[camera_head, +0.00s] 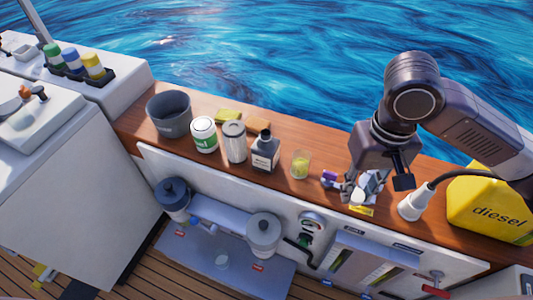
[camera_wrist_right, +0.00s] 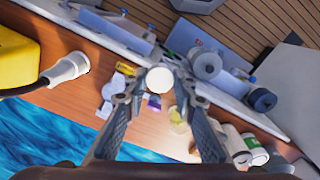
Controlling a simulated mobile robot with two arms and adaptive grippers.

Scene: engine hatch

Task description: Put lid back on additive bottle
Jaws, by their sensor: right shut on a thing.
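My right gripper (camera_head: 358,190) is low over the wooden counter, shut on a white round piece that looks like a lid (camera_wrist_right: 160,80), which shows between the fingertips in the wrist view. The right gripper (camera_wrist_right: 158,88) points down at the counter. A small purple item (camera_head: 330,179) is just left of the fingers; it also shows below the white piece in the wrist view (camera_wrist_right: 154,103). A dark grey bottle (camera_head: 265,154) with a pale label stands upright further left. I cannot tell which one is the additive bottle. My left gripper is not in view.
A glass with yellow liquid (camera_head: 301,165) stands between the gripper and the grey bottle. A filter (camera_head: 234,142), a white-green can (camera_head: 204,135) and a grey bucket (camera_head: 169,114) stand further left. White crumpled material (camera_head: 373,187), a white nozzle (camera_head: 411,206) and a yellow diesel can (camera_head: 490,211) are right.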

